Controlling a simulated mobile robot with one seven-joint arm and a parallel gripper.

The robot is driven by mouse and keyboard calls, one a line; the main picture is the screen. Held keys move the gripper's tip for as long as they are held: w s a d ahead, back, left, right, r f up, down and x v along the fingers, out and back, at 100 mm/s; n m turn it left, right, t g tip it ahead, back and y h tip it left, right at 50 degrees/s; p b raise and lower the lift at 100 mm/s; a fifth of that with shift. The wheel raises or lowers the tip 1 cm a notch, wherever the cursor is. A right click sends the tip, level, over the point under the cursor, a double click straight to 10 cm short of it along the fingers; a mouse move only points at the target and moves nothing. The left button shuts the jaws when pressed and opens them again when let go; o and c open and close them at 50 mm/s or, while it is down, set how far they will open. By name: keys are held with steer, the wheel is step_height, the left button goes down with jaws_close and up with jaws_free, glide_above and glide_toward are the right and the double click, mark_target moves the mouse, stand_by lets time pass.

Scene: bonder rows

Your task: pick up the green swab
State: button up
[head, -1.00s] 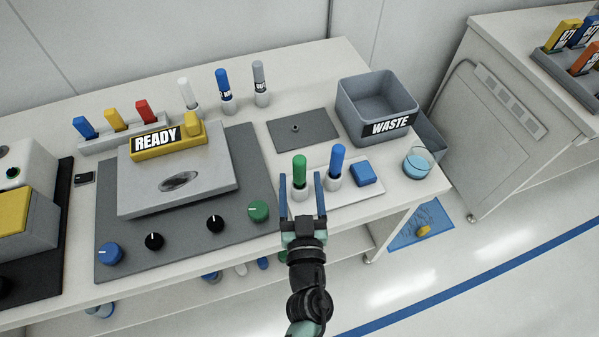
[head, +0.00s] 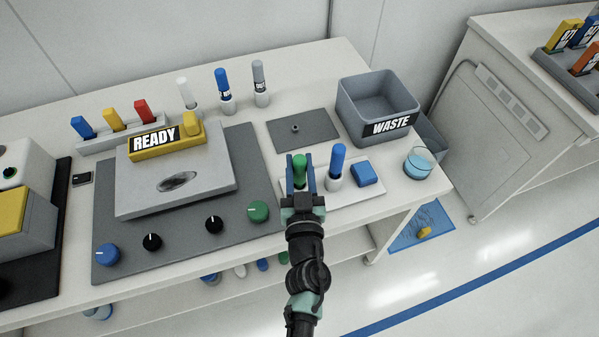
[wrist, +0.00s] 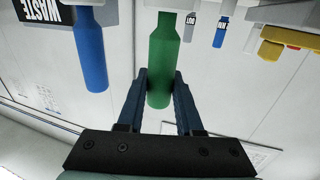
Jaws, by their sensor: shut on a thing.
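The green swab (head: 299,166) stands upright in its white holder on a small white tray (head: 368,191) near the table's front edge. My gripper (head: 300,172) is shut on the green swab, with one blue finger on each side of it. In the wrist view, the green swab (wrist: 161,62) sits between the fingertips (wrist: 160,85). The lower part of the swab and its holder are mostly hidden by my gripper in the head view.
A blue swab (head: 337,160) stands close on the right, with a blue block (head: 365,174) beyond it. A grey WASTE bin (head: 378,101) and a glass of blue liquid (head: 418,163) are farther right. The READY machine (head: 176,184) and its knobs are on the left.

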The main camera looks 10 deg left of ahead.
jaws_close()
step_height(320, 180, up, 10)
steer(key=p, duration=0.8)
steer(key=shift+p, duration=0.35)
